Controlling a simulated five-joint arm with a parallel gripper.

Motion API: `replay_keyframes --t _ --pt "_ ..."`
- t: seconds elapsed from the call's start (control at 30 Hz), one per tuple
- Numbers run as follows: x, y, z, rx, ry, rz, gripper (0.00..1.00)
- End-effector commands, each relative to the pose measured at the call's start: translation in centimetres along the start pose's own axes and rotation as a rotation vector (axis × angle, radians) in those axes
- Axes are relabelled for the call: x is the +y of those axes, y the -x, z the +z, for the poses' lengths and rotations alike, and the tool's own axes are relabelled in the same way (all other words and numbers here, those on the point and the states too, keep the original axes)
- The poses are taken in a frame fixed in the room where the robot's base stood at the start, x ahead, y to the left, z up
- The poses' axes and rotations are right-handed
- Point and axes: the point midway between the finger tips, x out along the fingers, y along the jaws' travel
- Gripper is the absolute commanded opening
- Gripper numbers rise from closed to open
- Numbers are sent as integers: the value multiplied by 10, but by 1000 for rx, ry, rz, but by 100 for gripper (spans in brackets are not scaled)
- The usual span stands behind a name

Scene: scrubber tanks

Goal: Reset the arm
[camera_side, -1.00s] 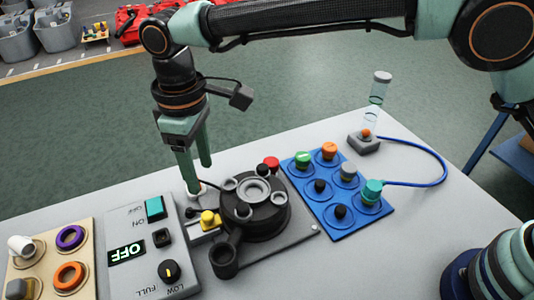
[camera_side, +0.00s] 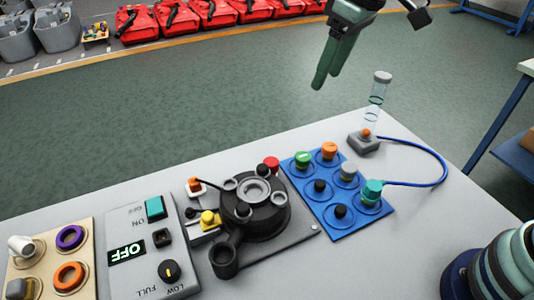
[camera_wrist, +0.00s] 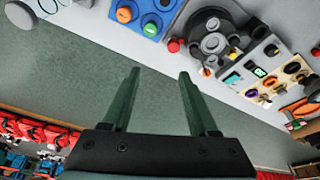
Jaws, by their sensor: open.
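My gripper (camera_side: 327,72) is at the top of the side view, raised above and beyond the table's far edge. Its two green fingers are apart with nothing between them. In the wrist view my gripper (camera_wrist: 160,75) is open and empty over the green floor. The rest of my arm is mostly out of the side view. The grey table (camera_side: 345,255) stands below, clear of the fingers.
The table bears a black round fixture (camera_side: 262,218), a blue tray (camera_side: 328,213) with coloured caps, a grey control box (camera_side: 135,275) reading OFF, a beige board (camera_side: 87,235) with rings, and a clear cylinder (camera_side: 376,93). Red machines (camera_side: 175,18) line the far floor.

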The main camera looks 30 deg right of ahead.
Motion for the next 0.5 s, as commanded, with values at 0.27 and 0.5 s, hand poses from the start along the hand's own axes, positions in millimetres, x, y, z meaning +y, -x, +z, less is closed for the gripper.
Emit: replay_keyframes --t 0.27,0.5 --pt "62 22 78 118 -216 68 60" --pt "88 17 136 195 -357 124 60"
